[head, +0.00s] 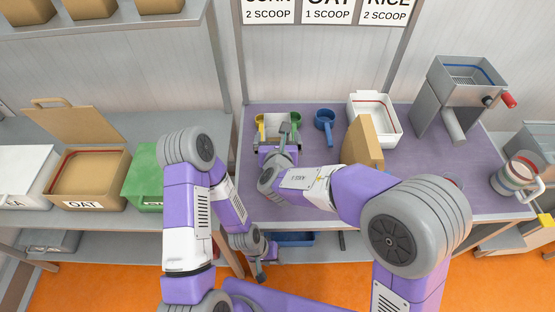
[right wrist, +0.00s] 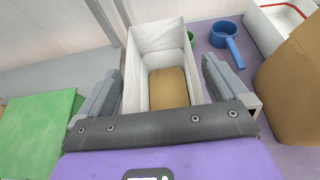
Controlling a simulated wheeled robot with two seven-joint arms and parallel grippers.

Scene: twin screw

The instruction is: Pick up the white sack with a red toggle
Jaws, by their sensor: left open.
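A white open-topped sack or box (right wrist: 137,75) with tan contents (right wrist: 168,88) stands in the right wrist view. No red toggle shows on it, so I cannot tell whether it is the named sack. In the head view my right arm mostly hides it. My right gripper (right wrist: 165,88) has its fingers wide apart, one on each side of the white container. I cannot tell whether they touch it. My left gripper (head: 262,270) hangs low in front of the purple table's edge, open and empty.
On the purple table (head: 400,205) are a blue scoop (head: 325,124), a white bin with a red line (head: 386,122), a brown box (head: 362,142), a grey machine (head: 450,95) and a jug (head: 513,179). An OAT box (head: 90,178) and a green box (head: 143,180) stand left.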

